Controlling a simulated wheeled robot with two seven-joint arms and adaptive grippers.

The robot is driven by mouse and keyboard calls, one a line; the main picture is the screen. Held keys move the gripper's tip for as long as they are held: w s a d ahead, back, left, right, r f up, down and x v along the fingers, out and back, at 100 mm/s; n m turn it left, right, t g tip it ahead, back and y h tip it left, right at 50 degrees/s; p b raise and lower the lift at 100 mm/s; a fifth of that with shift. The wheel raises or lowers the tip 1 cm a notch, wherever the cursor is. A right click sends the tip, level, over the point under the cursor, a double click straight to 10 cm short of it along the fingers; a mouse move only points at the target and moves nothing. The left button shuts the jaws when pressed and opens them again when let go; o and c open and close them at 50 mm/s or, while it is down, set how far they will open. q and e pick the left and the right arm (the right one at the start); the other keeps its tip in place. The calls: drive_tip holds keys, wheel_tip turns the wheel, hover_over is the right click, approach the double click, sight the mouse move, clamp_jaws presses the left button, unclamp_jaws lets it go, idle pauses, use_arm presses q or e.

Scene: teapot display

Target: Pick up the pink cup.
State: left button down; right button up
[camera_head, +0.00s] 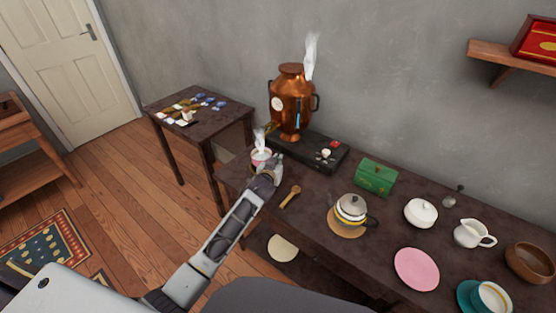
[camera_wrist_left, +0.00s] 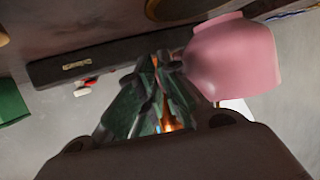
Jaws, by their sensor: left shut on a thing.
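The pink cup (camera_head: 260,155) is at the far left end of the dark table in the head view, with white steam above it. In the left wrist view the pink cup (camera_wrist_left: 234,58) is large, at the upper right beside the fingertips. My left gripper (camera_head: 268,171) reaches the cup from the front, and its fingers are closed at the cup's near side. The same gripper (camera_wrist_left: 163,75) shows its fingers drawn together in the wrist view, meeting the cup's edge. The exact contact point is hard to see. My right gripper is not in view.
A pink plate (camera_head: 417,269) is nearer the front. A small side table (camera_head: 222,123) stands at left.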

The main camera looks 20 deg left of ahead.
use_arm(q)
drive_tip(key=shift+s+d, duration=0.15)
drive_tip(key=shift+s, duration=3.35)
drive_tip(key=shift+s+d, duration=0.15)
drive_tip(key=shift+s, duration=3.3)
drive_tip(key=shift+s+r, duration=0.1)
drive_tip(key=shift+s, duration=0.05)
drive_tip(key=shift+s, duration=0.2)
